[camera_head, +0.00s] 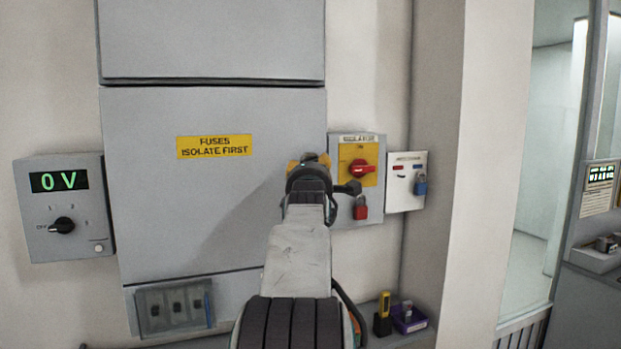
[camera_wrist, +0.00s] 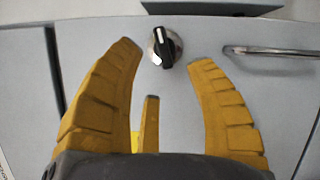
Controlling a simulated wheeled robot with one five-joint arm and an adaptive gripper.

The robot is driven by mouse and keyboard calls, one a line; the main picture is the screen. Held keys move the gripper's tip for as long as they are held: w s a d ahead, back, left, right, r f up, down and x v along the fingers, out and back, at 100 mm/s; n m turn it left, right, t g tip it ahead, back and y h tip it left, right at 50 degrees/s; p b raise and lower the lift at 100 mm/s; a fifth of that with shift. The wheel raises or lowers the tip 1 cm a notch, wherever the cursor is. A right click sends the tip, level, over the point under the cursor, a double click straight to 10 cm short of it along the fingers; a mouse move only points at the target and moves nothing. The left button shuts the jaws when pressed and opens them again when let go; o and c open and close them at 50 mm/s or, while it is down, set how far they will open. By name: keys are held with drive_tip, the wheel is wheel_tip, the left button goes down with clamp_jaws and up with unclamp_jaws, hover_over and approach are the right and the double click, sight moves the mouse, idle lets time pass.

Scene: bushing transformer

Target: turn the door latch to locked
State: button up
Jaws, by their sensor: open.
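The door latch (camera_wrist: 163,46) is a black knob with a white mark on a round silver base, set in a grey door (camera_wrist: 280,95). It shows in the wrist view at the top centre. My gripper (camera_wrist: 167,62) is open, with its yellow fingers spread on either side just below the latch. No contact with the latch can be seen. In the head view my gripper (camera_head: 310,161) is in front of the large grey cabinet (camera_head: 160,220), near its right edge, and my arm hides the latch there.
A silver bar handle (camera_wrist: 270,51) is right of the latch. A red-handled isolator box (camera_head: 345,140) with a red padlock (camera_head: 361,208) is close on the right. A white board (camera_head: 407,165) with a blue padlock is beyond it. A voltage box (camera_head: 65,240) is at left.

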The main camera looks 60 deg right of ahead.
drive_tip(key=shift+v, duration=2.65)
drive_tip(key=shift+r, duration=0.1)
drive_tip(key=shift+c, duration=0.3)
